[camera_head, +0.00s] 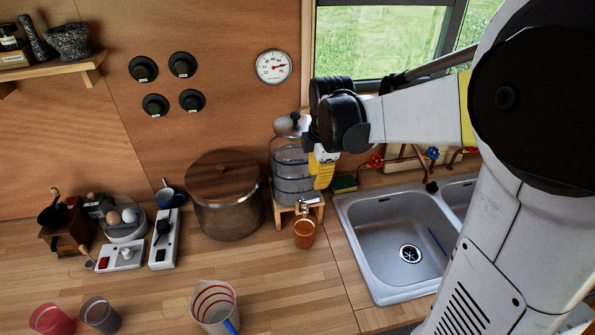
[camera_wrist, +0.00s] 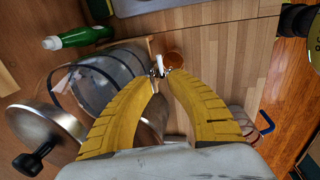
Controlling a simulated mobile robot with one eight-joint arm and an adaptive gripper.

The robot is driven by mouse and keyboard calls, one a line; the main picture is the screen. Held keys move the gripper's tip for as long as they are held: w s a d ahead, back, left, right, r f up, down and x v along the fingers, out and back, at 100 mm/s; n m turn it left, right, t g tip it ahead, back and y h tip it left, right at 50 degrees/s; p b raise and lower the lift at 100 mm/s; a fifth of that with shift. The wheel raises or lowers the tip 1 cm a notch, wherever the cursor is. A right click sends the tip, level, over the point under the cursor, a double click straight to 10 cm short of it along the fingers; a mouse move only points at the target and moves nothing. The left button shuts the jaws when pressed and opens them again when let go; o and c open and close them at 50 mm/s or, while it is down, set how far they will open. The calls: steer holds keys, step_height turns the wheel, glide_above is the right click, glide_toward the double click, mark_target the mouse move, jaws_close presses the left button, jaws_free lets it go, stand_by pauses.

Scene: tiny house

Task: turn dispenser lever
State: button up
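The dispenser is a clear ribbed bottle (camera_head: 292,172) on a small wooden stand (camera_head: 281,212), left of the sink. Its tap with a pale lever (camera_head: 312,203) is at the front. The lever also shows in the wrist view (camera_wrist: 160,63). An orange-brown cup (camera_head: 304,233) is below the tap. My gripper (camera_wrist: 161,74) has yellow fingers pointing at the tap, their tips close together beside the lever. Whether they touch or hold it is unclear. In the head view my gripper (camera_head: 322,184) is in front of the bottle, just above the tap.
A large lidded pot (camera_head: 225,196) stands left of the dispenser. The sink (camera_head: 394,240) is at the right. A clear red-striped jug (camera_head: 214,305) stands at the front. A green bottle (camera_wrist: 78,37) lies near the dispenser in the wrist view. The counter between pot and jug is clear.

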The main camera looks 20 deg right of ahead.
mark_target(314, 200)
steer(key=f, duration=0.3)
steer(key=w+f+b, duration=0.1)
steer(key=f, duration=0.2)
steer(key=w+f+b, duration=0.1)
steer(key=f, duration=0.3)
steer(key=shift+d, duration=0.15)
steer(key=shift+r, duration=0.1)
jaws_close()
